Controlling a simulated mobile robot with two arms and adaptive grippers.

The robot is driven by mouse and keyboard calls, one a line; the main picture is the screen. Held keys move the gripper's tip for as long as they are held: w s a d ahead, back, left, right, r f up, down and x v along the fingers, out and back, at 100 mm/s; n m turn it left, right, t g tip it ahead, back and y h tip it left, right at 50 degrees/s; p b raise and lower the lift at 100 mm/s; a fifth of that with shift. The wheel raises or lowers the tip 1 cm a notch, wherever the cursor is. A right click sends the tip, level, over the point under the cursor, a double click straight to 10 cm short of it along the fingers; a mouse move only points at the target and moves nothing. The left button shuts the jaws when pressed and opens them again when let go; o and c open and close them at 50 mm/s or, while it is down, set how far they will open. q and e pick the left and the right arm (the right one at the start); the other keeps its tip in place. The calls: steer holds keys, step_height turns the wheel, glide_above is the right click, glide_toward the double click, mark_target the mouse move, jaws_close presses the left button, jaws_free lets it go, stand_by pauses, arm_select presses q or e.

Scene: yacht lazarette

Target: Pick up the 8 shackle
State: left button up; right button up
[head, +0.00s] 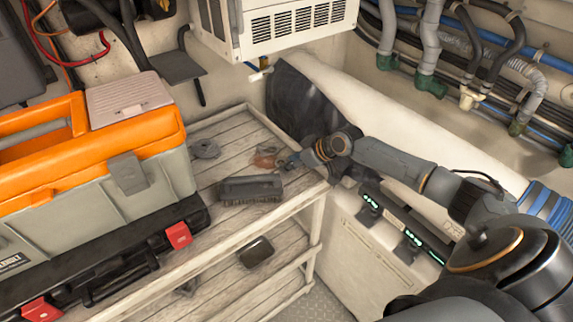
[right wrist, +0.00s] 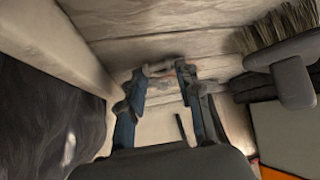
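My right gripper (head: 288,162) is low over the right end of the wooden shelf (head: 235,130), its fingers pointing left. A small reddish-brown piece (head: 266,157) lies just beyond the fingertips; it may be the shackle, but its shape is too small to tell. In the right wrist view, my right gripper's fingers (right wrist: 160,76) stand apart, with a pale reddish piece (right wrist: 158,68) showing between and beyond the tips. I see no clear grip on it. A small grey looped item (head: 205,148) lies farther left on the shelf. My left gripper is out of view.
A dark brush (head: 250,188) lies close by; its bristles (right wrist: 265,32) show in the right wrist view. An orange and grey toolbox (head: 100,175) on a black case (head: 110,258) fills the left. A white vented unit (head: 285,22) hangs above. A wall closes the right side.

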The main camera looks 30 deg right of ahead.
steer(key=c, duration=0.4)
